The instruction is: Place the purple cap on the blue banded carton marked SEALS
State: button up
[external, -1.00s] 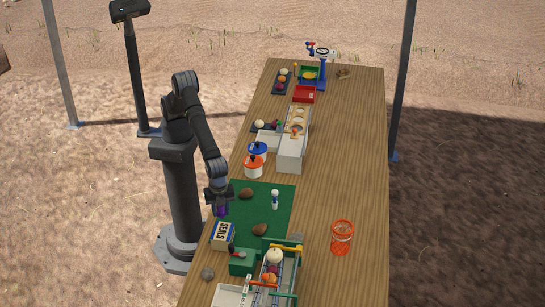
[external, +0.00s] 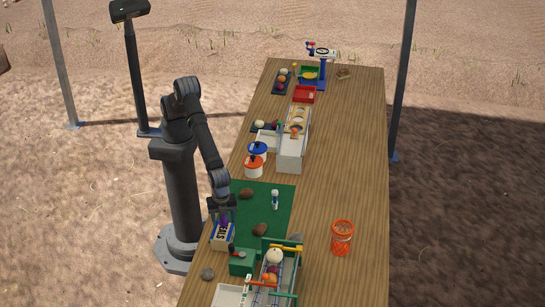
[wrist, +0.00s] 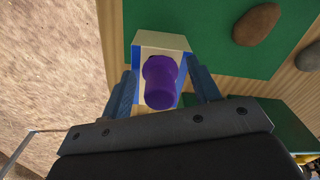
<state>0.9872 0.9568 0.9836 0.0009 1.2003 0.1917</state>
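The purple cap (wrist: 160,82) stands on the top of the blue banded carton (wrist: 148,42) in the wrist view. The carton, marked SEALS (external: 222,238), is at the near left edge of the table, by the green mat. The cap (external: 224,221) is mostly hidden by my gripper in the external view. My gripper (wrist: 160,75) is open, with one finger on each side of the cap and a gap showing on both sides. It is just above the carton in the external view (external: 222,214).
Brown stones (external: 259,230) and a small white bottle-like figure (external: 275,200) are on the green mat (external: 268,212). A green block (external: 242,262) and a rack with produce (external: 275,256) stand close in front. An orange basket (external: 342,238) is to the right.

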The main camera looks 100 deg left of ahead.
jog(key=shift+r, duration=0.15)
notch_tip(320, 180, up, 12)
jog(key=shift+r, duration=0.1)
dwell(0.4)
notch_tip(320, 180, down, 13)
jog(key=shift+r, duration=0.15)
notch_tip(320, 180, up, 3)
jog(key=shift+f, duration=0.1)
jog(key=shift+r, duration=0.6)
